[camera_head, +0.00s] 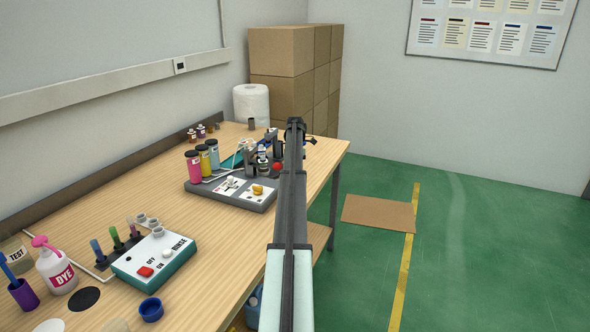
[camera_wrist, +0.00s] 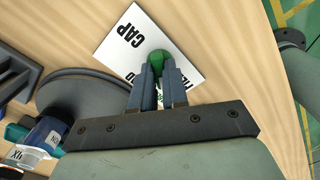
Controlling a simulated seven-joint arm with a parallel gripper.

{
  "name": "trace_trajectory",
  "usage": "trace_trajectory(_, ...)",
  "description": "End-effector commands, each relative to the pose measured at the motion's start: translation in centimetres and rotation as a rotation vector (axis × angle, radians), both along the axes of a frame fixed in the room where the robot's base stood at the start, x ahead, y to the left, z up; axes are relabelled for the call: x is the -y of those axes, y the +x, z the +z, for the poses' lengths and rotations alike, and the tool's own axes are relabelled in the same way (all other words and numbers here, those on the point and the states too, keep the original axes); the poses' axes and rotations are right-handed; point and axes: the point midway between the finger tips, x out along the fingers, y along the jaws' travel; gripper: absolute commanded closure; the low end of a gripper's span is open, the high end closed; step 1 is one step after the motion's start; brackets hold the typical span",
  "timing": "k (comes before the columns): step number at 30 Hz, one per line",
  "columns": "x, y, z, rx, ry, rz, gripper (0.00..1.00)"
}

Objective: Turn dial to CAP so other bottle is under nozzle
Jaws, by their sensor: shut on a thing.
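The green dial knob (camera_wrist: 156,58) is between the fingertips of my gripper (camera_wrist: 158,68) in the wrist view, and the gripper is shut on it. The knob sits on a white card (camera_wrist: 120,50) with the word CAP toward its upper left; other lettering is partly hidden by the fingers. A dark round disk (camera_wrist: 72,92) lies left of the gripper, with a blue bottle (camera_wrist: 46,136) below it. In the head view a small dark-topped bottle (camera_head: 263,164) stands at the machine just left of my arm. The dial is hidden there behind my arm.
Pink, yellow and blue bottles (camera_head: 194,167) stand on the grey station (camera_head: 231,198), which has a yellow knob (camera_head: 257,190). A rinse box (camera_head: 153,264) and a dye bottle (camera_head: 56,266) are nearer. The green floor (camera_head: 475,260) right of the bench is mostly clear.

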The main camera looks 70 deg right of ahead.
Motion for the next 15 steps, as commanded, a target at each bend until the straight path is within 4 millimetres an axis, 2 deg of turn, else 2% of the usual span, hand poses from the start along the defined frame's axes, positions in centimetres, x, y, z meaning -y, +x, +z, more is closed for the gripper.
trace_trajectory(15,0.06,-0.02,-0.06,-0.001,-0.001,-0.491,1.00)
